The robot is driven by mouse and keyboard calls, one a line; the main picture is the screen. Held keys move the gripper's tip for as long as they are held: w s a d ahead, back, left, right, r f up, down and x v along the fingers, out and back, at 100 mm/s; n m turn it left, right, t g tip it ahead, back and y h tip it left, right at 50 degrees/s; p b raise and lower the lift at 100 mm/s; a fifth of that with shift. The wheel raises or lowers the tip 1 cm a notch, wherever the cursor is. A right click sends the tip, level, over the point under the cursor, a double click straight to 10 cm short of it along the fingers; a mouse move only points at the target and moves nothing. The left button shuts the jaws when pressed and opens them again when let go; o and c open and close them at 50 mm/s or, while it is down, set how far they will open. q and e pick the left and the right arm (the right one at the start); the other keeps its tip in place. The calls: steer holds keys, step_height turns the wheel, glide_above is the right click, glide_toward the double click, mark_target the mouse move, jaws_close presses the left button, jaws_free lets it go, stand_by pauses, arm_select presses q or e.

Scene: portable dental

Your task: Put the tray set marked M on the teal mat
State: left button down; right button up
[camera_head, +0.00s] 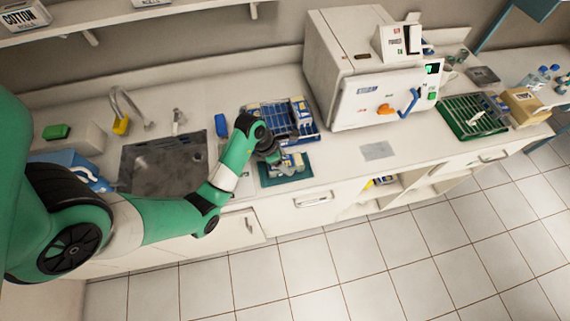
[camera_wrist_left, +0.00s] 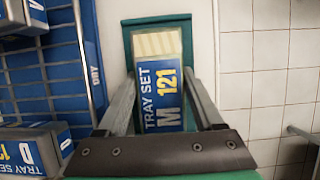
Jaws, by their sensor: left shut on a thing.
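The tray set marked M (camera_wrist_left: 162,95) is a blue and cream pack with "TRAY SET M 121" on its label. My left gripper (camera_wrist_left: 162,82) has its fingers along both sides of the pack and is shut on it. The teal mat (camera_wrist_left: 128,32) shows around the pack's far end in the left wrist view. In the head view the teal mat (camera_head: 268,181) lies at the counter's front, with the pack (camera_head: 292,166) over it beside my left gripper (camera_head: 277,159). I cannot tell whether the pack touches the mat. My right gripper is out of view.
A blue rack (camera_head: 262,112) with other tray sets stands just behind the mat; its wires (camera_wrist_left: 90,60) and a pack marked D (camera_wrist_left: 32,152) show close by. The sink (camera_head: 160,165) is left, the white autoclave (camera_head: 350,70) right.

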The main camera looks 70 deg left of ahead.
arm_select(q)
steer(key=shift+f, duration=0.25)
steer(key=shift+f, duration=0.2)
steer(key=shift+c, duration=0.2)
jaws_free()
steer(key=shift+r, duration=0.1)
steer(key=shift+r+p, duration=0.25)
steer(key=shift+p, duration=0.05)
steer(key=p+v, duration=0.4)
steer(key=v, duration=0.7)
steer(key=shift+p, duration=0.3)
steer(key=shift+s+r, duration=0.25)
steer(key=shift+r, duration=0.05)
